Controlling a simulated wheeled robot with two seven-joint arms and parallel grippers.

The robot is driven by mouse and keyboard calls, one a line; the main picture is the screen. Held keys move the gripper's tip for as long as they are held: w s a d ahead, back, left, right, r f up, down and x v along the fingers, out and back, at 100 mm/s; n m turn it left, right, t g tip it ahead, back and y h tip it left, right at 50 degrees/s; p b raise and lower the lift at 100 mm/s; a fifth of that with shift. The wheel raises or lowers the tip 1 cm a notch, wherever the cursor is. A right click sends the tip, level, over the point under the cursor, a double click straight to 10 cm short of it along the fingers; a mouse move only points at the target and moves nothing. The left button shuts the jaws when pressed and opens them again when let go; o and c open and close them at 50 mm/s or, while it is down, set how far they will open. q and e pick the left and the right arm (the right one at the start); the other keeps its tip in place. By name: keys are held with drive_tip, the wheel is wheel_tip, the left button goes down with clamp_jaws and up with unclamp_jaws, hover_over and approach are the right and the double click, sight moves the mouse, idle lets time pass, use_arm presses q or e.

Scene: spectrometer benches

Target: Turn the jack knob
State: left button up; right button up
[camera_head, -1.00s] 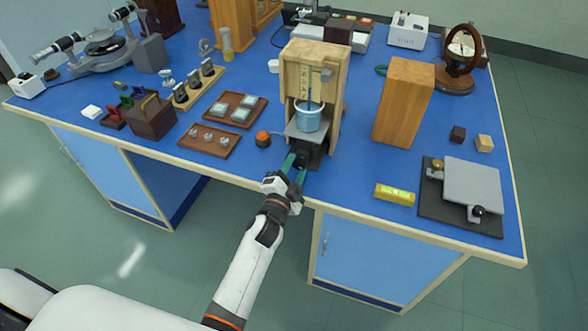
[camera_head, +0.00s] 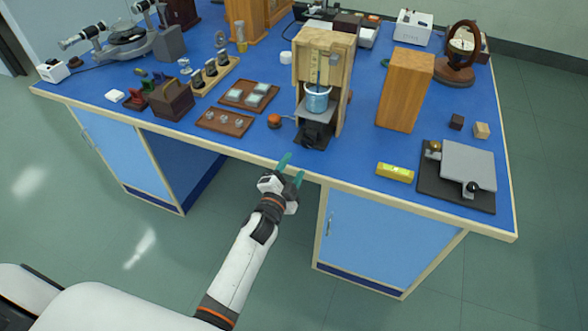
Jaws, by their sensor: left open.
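The jack (camera_head: 314,136) is a small black stand in the front of a light wooden open-fronted housing (camera_head: 340,55). A grey plate sits above it, with a blue beaker (camera_head: 317,99) upright on it. The jack's knob is too dark and small to tell apart from the jack's black front. My left gripper (camera_head: 291,169) has green fingertips spread apart with nothing between them. It is at the bench's front edge, in front of and below the jack, and apart from it. My right gripper is out of view.
An orange-topped button (camera_head: 274,120) sits left of the jack. A wooden tray (camera_head: 225,122) lies further left. A tall wooden block (camera_head: 405,92) stands to the right. A yellow level (camera_head: 395,172) and a black-based plate device (camera_head: 458,178) lie front right. The blue bench (camera_head: 350,160) is bare between jack and level.

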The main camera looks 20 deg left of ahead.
use_arm(q)
drive_tip(key=shift+w, duration=0.25)
drive_tip(key=shift+a+r+n, duration=0.25)
drive_tip(key=shift+n, duration=0.05)
drive_tip(key=n+g+h, duration=0.1)
drive_tip(key=n+g, duration=0.4)
drive_tip(key=n, duration=0.7)
approach(306, 144)
drive_tip(key=x, duration=0.8)
drive_tip(key=shift+w+f, duration=0.1)
drive_tip(key=shift+w, duration=0.2)
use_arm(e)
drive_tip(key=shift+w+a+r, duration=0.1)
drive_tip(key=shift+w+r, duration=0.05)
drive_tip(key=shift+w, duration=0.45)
